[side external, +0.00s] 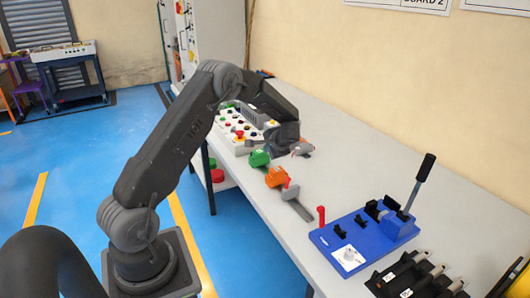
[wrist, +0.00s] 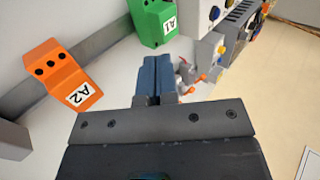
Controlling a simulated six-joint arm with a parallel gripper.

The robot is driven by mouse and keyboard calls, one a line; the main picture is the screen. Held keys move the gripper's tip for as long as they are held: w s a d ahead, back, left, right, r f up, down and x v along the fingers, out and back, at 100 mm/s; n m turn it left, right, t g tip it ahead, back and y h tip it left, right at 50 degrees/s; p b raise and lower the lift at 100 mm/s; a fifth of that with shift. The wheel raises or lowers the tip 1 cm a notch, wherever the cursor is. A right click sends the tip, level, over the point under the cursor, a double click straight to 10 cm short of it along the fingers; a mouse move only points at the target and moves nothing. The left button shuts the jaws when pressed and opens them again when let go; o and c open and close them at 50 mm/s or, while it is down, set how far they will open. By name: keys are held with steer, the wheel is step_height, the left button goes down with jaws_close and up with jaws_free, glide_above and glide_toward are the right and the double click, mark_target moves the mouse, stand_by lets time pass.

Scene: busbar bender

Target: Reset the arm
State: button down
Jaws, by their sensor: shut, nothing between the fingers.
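My gripper (side external: 288,138) is over the far part of the grey bench, beside the control panel. In the wrist view its two bluish fingers (wrist: 151,72) are pressed together with nothing between them. The blue bender (side external: 365,238) stands at the near part of the bench, well away from my gripper. Its lever (side external: 421,180) with a black handle points up, tilted slightly right. A red peg (side external: 321,215) stands at the bender's left corner.
An orange block (side external: 277,177) marked A2 (wrist: 65,75) and a green block (side external: 259,158) marked A1 (wrist: 155,20) are near my gripper. A grey part with orange-red tips (wrist: 187,76) is close by. Black fixtures (side external: 410,277) stand in front of the bender. The wall side is clear.

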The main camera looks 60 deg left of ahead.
steer(key=s+d+r+t+h, duration=0.15)
steer(key=s+d+r, duration=0.25)
steer(key=d+r, duration=0.45)
steer(key=s+d+r+t+h, duration=0.15)
steer(key=s+d+r, duration=0.25)
steer(key=d+r, duration=0.5)
steer(key=s+d+r+t+h, duration=0.2)
steer(key=s+d+h, duration=0.4)
steer(key=s+d, duration=1.1)
steer(key=shift+s+r+t, duration=0.3)
steer(key=shift+s+r, duration=0.05)
steer(key=shift+s, duration=0.05)
